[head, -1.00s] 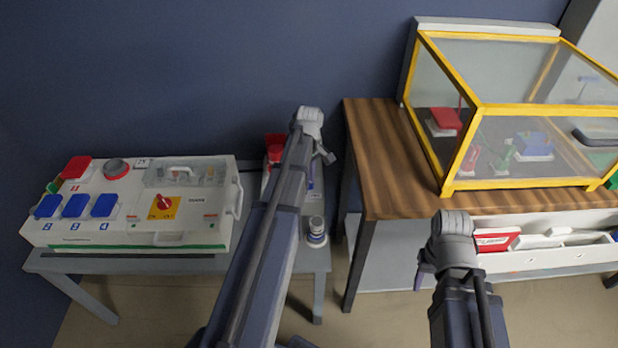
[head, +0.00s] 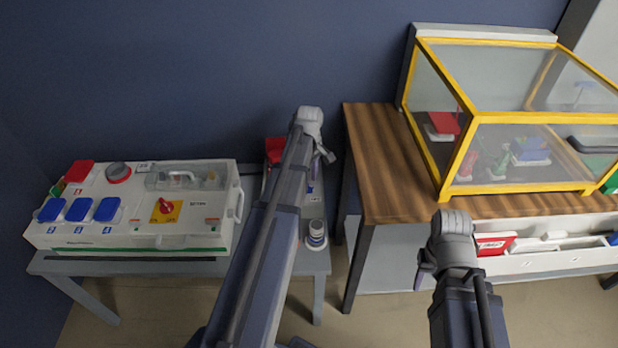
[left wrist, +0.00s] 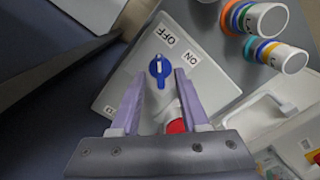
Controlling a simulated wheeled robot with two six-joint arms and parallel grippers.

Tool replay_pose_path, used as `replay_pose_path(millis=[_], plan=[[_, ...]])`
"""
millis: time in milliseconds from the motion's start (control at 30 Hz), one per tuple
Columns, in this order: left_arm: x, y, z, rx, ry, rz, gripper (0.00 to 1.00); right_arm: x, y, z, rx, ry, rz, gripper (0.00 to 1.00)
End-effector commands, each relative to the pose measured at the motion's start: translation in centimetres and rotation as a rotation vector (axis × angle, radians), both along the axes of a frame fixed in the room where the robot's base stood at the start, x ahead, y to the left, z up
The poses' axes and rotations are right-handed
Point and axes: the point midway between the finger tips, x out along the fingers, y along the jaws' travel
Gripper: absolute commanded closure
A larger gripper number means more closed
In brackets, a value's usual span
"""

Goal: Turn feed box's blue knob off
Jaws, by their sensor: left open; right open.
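The blue knob (left wrist: 160,68) sits on the face of a light grey box (left wrist: 207,80) in the left wrist view, with a white pointer mark on it. An OFF label (left wrist: 166,35) and an ON label (left wrist: 190,57) are beside it. My left gripper (left wrist: 160,84) is open, its two purple fingers reaching toward either side of the knob; I cannot tell whether they touch it. In the head view my left gripper (head: 318,168) is over the narrow table, and my arm hides most of this box. My right gripper (head: 424,277) is open, in front of the wooden table.
Rolls with coloured rings (left wrist: 280,55) stand close to the grey box. A white socket box (head: 140,225) with a red rotary switch (head: 166,207) is on the left. A wooden table (head: 385,165) with a yellow-framed clear case (head: 468,105) is on the right.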

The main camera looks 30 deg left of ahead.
Motion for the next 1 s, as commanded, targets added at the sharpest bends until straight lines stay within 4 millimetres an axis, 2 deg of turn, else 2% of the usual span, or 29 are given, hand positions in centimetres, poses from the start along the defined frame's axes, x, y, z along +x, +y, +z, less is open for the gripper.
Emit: replay_pose_path(millis=[33,100,400,1000], plan=[[0.0,0.0,1.2,0.0,0.0,0.0,0.55,0.0,0.0,1.2,0.0,0.0,0.0,0.5],[0.0,0.0,2.2,0.0,0.0,0.0,0.55,0.0,0.0,2.2,0.0,0.0,0.0,0.5],[0.0,0.0,5.7,-0.001,0.0,0.0,0.55,0.0,0.0,5.7,0.0,0.0,0.0,0.5],[0.0,0.0,5.9,-0.001,0.0,0.0,0.55,0.0,0.0,5.9,0.0,0.0,0.0,0.5]])
